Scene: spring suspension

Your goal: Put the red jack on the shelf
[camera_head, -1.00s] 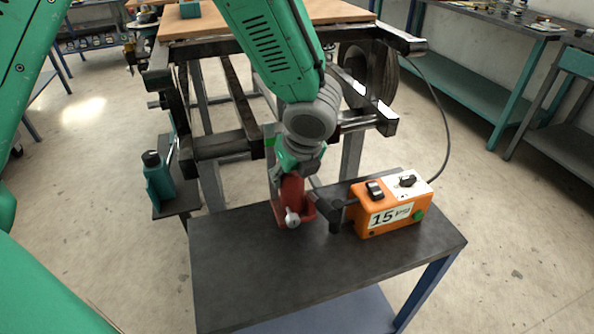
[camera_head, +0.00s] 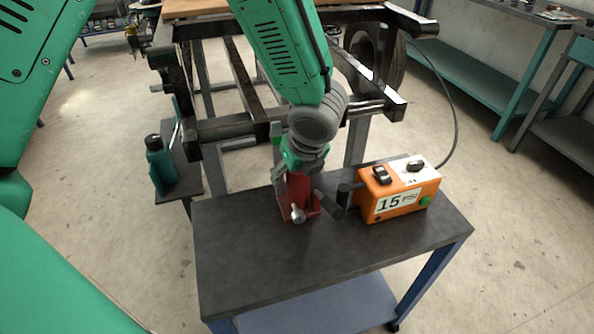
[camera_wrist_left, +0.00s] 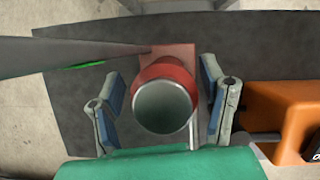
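The red jack (camera_head: 298,190) stands upright on the dark tabletop (camera_head: 260,262), left of the orange box. In the left wrist view its red cylinder with a round grey-green top (camera_wrist_left: 163,105) points up at the camera. My left gripper (camera_head: 299,172) is directly above the jack. In the left wrist view its two fingers (camera_wrist_left: 160,100) are spread on either side of the cylinder, with visible gaps. A blue lower shelf (camera_head: 322,306) lies under the tabletop. My right gripper is not in view.
The orange box (camera_head: 398,193) marked 15 stands close on the jack's right, with a black connector (camera_head: 335,202) between them. A dark metal frame (camera_head: 225,128) stands behind the table. The front tabletop is clear.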

